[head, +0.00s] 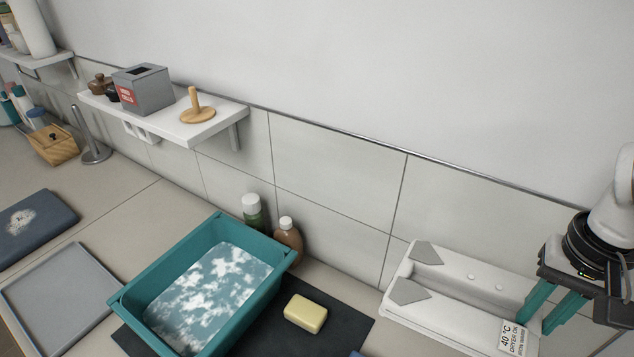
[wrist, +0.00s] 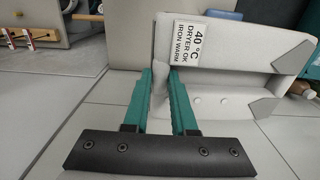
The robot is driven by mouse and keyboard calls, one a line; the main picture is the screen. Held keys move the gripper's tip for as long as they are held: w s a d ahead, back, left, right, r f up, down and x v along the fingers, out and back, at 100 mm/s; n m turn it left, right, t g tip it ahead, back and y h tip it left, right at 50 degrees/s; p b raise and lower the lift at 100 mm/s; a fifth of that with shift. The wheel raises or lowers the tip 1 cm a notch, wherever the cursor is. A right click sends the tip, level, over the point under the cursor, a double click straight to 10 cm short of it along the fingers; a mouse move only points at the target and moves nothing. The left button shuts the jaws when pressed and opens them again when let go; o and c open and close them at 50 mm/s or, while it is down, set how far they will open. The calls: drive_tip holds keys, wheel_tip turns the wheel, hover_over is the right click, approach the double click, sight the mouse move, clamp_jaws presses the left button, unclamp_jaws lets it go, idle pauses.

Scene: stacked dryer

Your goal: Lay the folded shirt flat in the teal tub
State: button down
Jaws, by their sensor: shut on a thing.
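The folded shirt (head: 455,285) is white, with grey collar-like flaps, small round buttons and a printed care label, at the lower right of the head view. It also shows in the wrist view (wrist: 225,103). My gripper (head: 533,318) has teal fingers and is shut on the shirt's edge beside the label. In the wrist view my gripper (wrist: 162,82) has a raised fold between its fingertips. I cannot tell whether the shirt touches the counter. The teal tub (head: 255,301) stands left of the shirt, holding bluish water with white foam patches.
A yellow soap bar (head: 306,313) lies on a dark mat (head: 345,323) between tub and shirt. A green bottle (head: 253,214) and a brown bottle (head: 288,242) stand behind the tub. A grey tray (head: 62,295) lies left. A wall shelf (head: 205,127) overhangs the back.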

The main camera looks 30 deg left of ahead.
sight(410, 269)
drive_tip(key=shift+m, duration=0.9)
drive_tip(key=a, duration=0.6)
drive_tip(key=w+a, duration=0.1)
drive_tip(key=a, duration=0.3)
drive_tip(key=shift+w+r, duration=0.1)
drive_tip(key=shift+r, duration=0.1)
drive_tip(key=shift+m, duration=0.8)
drive_tip(key=a, duration=0.5)
drive_tip(key=s+a, duration=0.1)
drive_tip(key=a, duration=0.1)
drive_tip(key=shift+a+r, duration=0.1)
drive_tip(key=shift+a, duration=0.3)
drive_tip(key=s+a+f+m, duration=0.2)
drive_tip(key=s+a+m, duration=0.15)
drive_tip(key=a, duration=0.65)
drive_tip(key=s+a+f+m, duration=0.2)
drive_tip(key=s+a+m, duration=0.15)
drive_tip(key=a, duration=0.65)
drive_tip(key=s+a+f+m, duration=0.3)
drive_tip(key=s+a, duration=0.2)
drive_tip(key=a, duration=0.5)
drive_tip(key=s+a+f+m, duration=0.45)
drive_tip(key=s+a, duration=0.25)
drive_tip(key=s, duration=0.2)
drive_tip(key=shift+t, duration=0.4)
drive_tip(key=f, duration=1.1)
drive_tip(key=shift+a, duration=0.2)
drive_tip(key=shift+f, duration=0.2)
drive_tip(key=shift+f, duration=0.35)
